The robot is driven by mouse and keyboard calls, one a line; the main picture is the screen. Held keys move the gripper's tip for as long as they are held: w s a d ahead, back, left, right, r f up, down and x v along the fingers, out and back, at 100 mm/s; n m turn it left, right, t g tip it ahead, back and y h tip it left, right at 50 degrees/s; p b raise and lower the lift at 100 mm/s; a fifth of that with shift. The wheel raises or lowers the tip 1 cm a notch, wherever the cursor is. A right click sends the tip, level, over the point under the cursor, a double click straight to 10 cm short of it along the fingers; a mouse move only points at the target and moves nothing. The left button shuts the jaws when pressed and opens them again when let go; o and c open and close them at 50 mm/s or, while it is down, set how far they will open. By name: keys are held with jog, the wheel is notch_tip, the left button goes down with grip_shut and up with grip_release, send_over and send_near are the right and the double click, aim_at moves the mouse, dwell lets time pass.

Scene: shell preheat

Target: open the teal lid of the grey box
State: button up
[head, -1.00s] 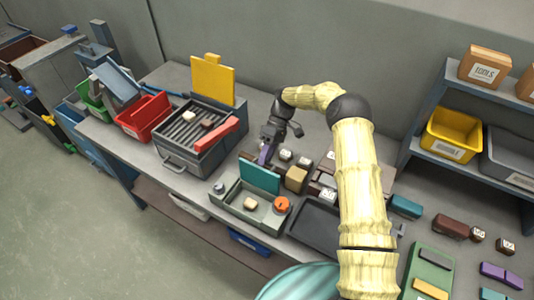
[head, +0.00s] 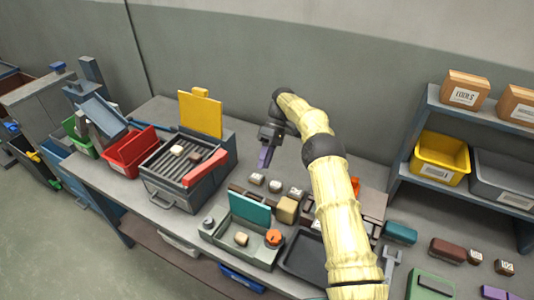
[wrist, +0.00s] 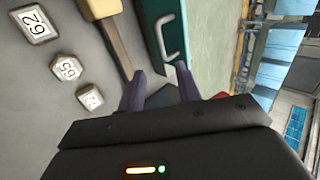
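The teal lid (head: 250,209) stands upright, hinged open at the back of the grey box (head: 231,253). Inside the open box a small tan block (head: 241,239) shows, with an orange round knob (head: 273,237) at its right corner. My gripper (head: 264,158) is above and behind the lid, apart from it, with nothing held. In the wrist view the two purple fingers of my gripper (wrist: 160,82) stand apart with a gap between them. The teal lid (wrist: 152,45) with its pale handle (wrist: 166,37) shows beyond the fingers there.
A grill-like box (head: 171,190) with a raised yellow lid (head: 200,114) and a red bar stands left. Red (head: 131,152) and green bins are farther left. Small numbered blocks (head: 275,186) and a tan cube (head: 286,210) sit behind and right. A dark tray (head: 300,264) lies right.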

jog(key=shift+p+v, duration=0.8)
jog(key=shift+v, duration=0.25)
jog(key=shift+r, duration=0.15)
jog(key=s+r+m+t+h, duration=0.3)
jog(key=s+r+m+t, duration=0.15)
jog(key=s+r, duration=0.2)
jog(key=s+d+m+t, duration=0.1)
jog(key=s+d+m, duration=0.1)
jog(key=s+d, duration=0.2)
jog(key=s+d+m+t, duration=0.2)
jog(key=s+d+m, duration=0.1)
jog(key=s, duration=0.8)
jog(key=s+d+m+t+h, duration=0.1)
jog(key=s+d+m+t, duration=0.1)
jog(key=s+d, duration=0.4)
jog(key=shift+s+r+m, duration=0.35)
jog(key=shift+s+r, duration=0.1)
jog(key=shift+s, duration=0.5)
